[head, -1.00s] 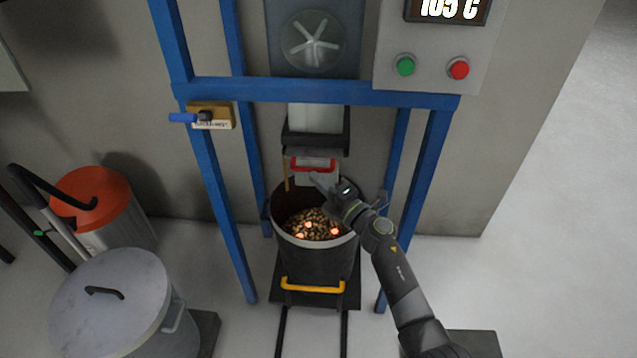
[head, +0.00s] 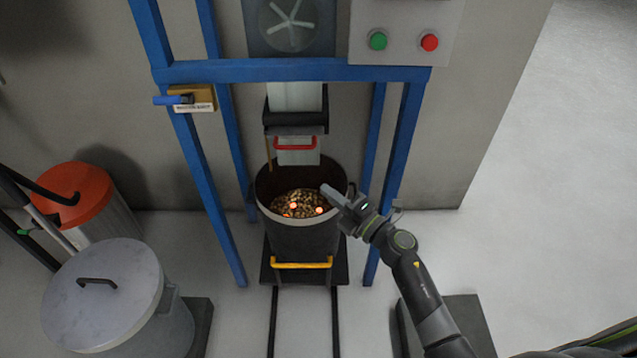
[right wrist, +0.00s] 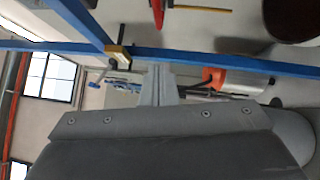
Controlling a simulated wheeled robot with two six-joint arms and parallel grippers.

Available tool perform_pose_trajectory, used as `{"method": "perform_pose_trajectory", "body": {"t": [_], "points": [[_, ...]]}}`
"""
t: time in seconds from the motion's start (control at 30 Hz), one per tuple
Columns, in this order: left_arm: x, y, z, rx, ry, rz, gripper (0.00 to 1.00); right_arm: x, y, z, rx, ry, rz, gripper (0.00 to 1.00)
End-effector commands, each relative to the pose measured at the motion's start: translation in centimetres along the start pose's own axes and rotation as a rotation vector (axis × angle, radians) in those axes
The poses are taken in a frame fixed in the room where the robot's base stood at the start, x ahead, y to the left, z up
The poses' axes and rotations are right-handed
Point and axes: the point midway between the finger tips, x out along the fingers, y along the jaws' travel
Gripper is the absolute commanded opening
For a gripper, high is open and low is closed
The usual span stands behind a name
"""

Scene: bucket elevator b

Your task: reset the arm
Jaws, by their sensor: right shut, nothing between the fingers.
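My right gripper (head: 333,195) is shut and empty. In the head view it hangs over the right rim of the dark bucket (head: 303,238), its fingers pointing up and left. I cannot tell whether it touches the rim. In the right wrist view the shut fingers (right wrist: 160,85) point up the picture toward the blue frame. The bucket holds brown pieces (head: 298,202), a few of them glowing orange. My left gripper is not in view.
A blue frame (head: 300,70) surrounds the bucket, with a red-handled gate (head: 296,143) above it. Green (head: 378,41) and red (head: 429,42) buttons are at upper right. A lidded grey bin (head: 100,290) and an orange-topped can (head: 72,195) stand left.

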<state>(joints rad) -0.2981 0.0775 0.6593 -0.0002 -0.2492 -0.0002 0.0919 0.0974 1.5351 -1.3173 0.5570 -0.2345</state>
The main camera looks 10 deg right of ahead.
Motion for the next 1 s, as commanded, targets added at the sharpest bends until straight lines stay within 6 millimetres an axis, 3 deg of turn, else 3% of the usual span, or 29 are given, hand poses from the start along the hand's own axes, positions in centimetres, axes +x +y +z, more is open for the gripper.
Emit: {"method": "perform_pose_trajectory", "body": {"t": [0.3, 0.37, 0.47, 0.57, 0.73, 0.9, 1.0], "points": [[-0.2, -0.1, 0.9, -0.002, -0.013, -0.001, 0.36, -0.9, -0.5, 0.1, 0.024, -0.011, -0.008, 0.0], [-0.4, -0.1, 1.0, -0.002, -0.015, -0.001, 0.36, -1.4, -1.6, 0.3, 0.073, -0.037, -0.025, 0.0], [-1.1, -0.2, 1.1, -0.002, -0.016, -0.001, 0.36, -3.5, -5.4, 1.1, 0.239, -0.134, -0.087, 0.0], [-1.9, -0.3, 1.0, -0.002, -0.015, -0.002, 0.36, -7.6, -11.2, 1.8, 0.471, -0.294, -0.184, 0.0], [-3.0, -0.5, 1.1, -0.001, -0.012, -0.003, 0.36, -16.7, -20.7, 0.8, 0.82, -0.595, -0.357, 0.0], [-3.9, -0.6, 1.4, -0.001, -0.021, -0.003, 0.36, -27.1, -27.8, -2.8, 1.095, -0.899, -0.523, 0.0], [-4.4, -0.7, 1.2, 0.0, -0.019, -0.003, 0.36, -33.6, -30.7, -5.8, 1.23, -1.082, -0.619, 0.0]]}}
